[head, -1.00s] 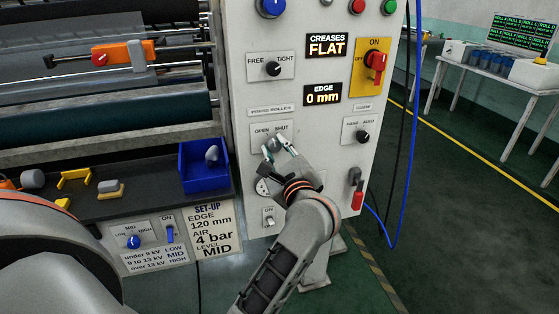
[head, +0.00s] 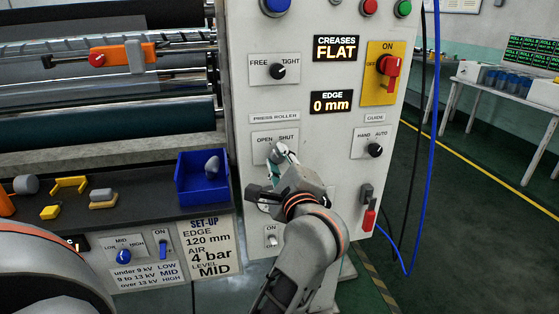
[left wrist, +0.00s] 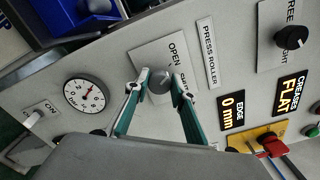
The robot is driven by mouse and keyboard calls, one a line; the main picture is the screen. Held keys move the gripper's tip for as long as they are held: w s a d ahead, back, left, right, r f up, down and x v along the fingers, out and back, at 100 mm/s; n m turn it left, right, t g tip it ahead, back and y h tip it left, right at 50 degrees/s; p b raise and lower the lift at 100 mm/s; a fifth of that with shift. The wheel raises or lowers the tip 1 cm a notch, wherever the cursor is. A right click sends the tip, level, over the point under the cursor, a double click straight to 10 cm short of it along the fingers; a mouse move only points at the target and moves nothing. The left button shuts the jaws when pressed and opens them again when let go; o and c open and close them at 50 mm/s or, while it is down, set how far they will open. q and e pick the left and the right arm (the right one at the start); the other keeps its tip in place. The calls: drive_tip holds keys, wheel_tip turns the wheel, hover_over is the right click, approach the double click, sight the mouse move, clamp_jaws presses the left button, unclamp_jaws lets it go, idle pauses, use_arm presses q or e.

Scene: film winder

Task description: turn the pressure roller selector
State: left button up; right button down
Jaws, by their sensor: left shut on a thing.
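The press roller selector is a round grey knob (left wrist: 160,81) on a pale plate marked OPEN and SHUT. In the head view its plate (head: 262,148) is on the control panel under the PRESS ROLLER label, and the fingers mostly hide the knob. My left gripper (head: 281,155) is at the knob. In the left wrist view its two green-sided fingers (left wrist: 162,78) close on the knob from either side. The knob's pointer cannot be made out. My right gripper is not in view.
The FREE/TIGHT knob (head: 278,71) is above, the HAND/AUTO knob (head: 375,150) to the right, and a gauge (left wrist: 86,95) near the selector. A blue bin (head: 204,187) stands left of the panel. Cables (head: 425,130) hang at its right edge.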

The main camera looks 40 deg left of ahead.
use_arm(q)
drive_tip(key=shift+f, duration=0.1)
drive_tip(key=o, duration=1.1)
